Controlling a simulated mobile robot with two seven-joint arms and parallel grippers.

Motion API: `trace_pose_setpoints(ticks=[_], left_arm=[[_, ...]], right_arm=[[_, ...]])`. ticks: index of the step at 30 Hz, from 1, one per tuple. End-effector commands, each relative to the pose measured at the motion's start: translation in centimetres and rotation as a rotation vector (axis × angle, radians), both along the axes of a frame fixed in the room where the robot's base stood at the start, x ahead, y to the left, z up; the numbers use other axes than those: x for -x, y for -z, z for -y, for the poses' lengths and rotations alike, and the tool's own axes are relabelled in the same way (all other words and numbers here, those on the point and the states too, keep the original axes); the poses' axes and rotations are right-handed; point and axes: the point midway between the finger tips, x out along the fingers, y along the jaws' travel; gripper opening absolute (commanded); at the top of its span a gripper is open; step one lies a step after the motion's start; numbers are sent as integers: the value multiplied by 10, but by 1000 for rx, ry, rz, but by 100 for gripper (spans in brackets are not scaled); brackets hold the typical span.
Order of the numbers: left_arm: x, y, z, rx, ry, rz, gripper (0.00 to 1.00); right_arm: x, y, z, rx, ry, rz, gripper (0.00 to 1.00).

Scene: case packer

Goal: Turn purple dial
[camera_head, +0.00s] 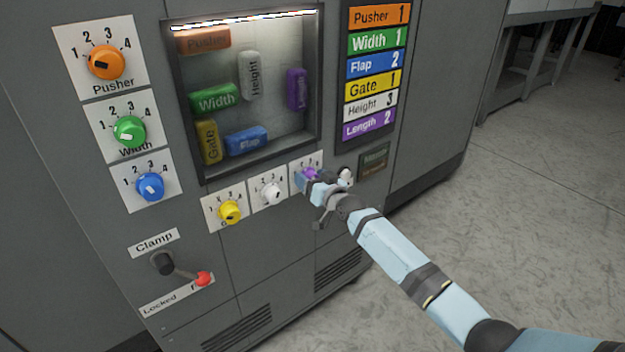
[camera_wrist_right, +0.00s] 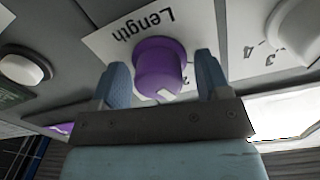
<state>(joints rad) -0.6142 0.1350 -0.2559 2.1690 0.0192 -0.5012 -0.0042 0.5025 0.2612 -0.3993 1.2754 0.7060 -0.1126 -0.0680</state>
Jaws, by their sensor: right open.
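The purple dial (camera_head: 310,173) sits on a white plate low on the grey machine, mostly hidden by my right gripper in the head view. In the right wrist view the purple dial (camera_wrist_right: 160,68) shows clearly under the word "Length", with a pale pointer mark on its face. My right gripper (camera_wrist_right: 157,75) is open, with one blue finger on each side of the dial. Small gaps seem to show between fingers and dial; contact is not clear. In the head view the right gripper (camera_head: 318,181) reaches the plate from the lower right. My left gripper is not in view.
A white dial (camera_head: 270,193) and a yellow dial (camera_head: 229,212) sit just left of the purple one. A dark labelled plate (camera_head: 374,160) is to its right. A red-tipped clamp lever (camera_head: 203,278) is lower left. The display list (camera_head: 370,127) reads Length 2.

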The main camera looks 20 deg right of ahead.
Motion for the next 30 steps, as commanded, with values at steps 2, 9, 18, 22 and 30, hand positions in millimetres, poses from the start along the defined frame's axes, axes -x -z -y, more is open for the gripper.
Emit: trace_pose_setpoints(ticks=[2, 9, 18, 22, 30], left_arm=[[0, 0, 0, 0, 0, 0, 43], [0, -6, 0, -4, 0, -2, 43], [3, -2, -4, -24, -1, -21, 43], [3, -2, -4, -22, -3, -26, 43], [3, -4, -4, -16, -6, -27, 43]], right_arm=[[1, 1, 0, 1, 0, -2, 70], [24, 1, 8, 2, -1, -6, 70], [89, -1, 29, 2, -1, -3, 70], [111, -2, 36, 3, -2, -2, 70], [129, -2, 42, 0, -1, -1, 70]])
